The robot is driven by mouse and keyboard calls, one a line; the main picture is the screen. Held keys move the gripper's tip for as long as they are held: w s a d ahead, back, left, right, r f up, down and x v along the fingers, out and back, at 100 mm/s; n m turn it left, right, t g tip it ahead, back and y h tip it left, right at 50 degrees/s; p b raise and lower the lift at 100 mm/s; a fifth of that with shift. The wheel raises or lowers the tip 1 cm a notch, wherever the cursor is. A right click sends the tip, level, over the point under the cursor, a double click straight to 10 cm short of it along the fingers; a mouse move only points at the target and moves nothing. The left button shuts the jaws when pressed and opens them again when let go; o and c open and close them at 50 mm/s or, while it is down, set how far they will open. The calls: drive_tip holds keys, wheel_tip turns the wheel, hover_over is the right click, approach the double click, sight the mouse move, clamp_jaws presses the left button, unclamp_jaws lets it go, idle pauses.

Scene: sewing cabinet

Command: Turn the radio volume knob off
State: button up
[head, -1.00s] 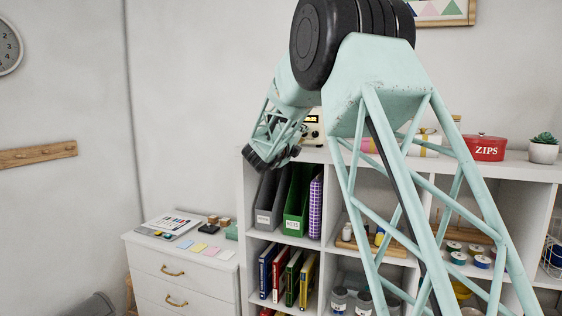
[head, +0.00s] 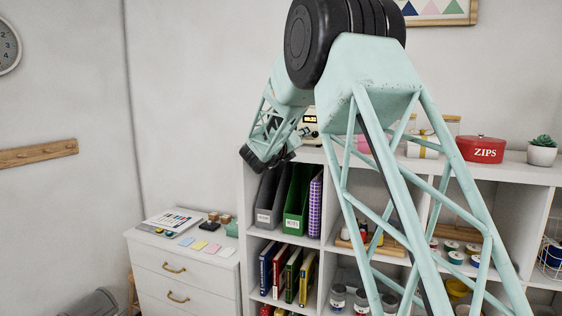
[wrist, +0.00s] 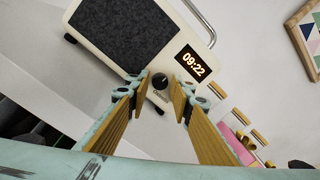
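The radio is cream with a dark grey speaker panel, a carrying handle and a lit display reading 09:22. In the wrist view the radio (wrist: 175,55) fills the upper middle, tilted in the picture. Its small black knob (wrist: 160,80) sits below the display, on the front face. My gripper (wrist: 159,92) is open, with one tan-padded finger on each side of the knob in the picture. I cannot tell whether either finger touches the knob. In the head view the radio (head: 310,119) stands on the shelf top, partly hidden behind my arm.
The white shelf unit (head: 398,166) holds binders and jars below. A red ZIPS tin (head: 483,150) and a potted plant (head: 543,149) stand on its top at right. Jars (wrist: 239,115) show right of the radio in the wrist view. A white drawer cabinet (head: 185,268) stands left.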

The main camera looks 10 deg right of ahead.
drive_tip(key=shift+r+m+p, duration=0.1)
drive_tip(key=shift+m+p, duration=1.4)
drive_tip(key=shift+p, duration=0.05)
drive_tip(key=shift+m+g+p, duration=0.3)
drive_tip(key=shift+m+p, duration=1.5)
drive_tip(key=shift+p, duration=0.75)
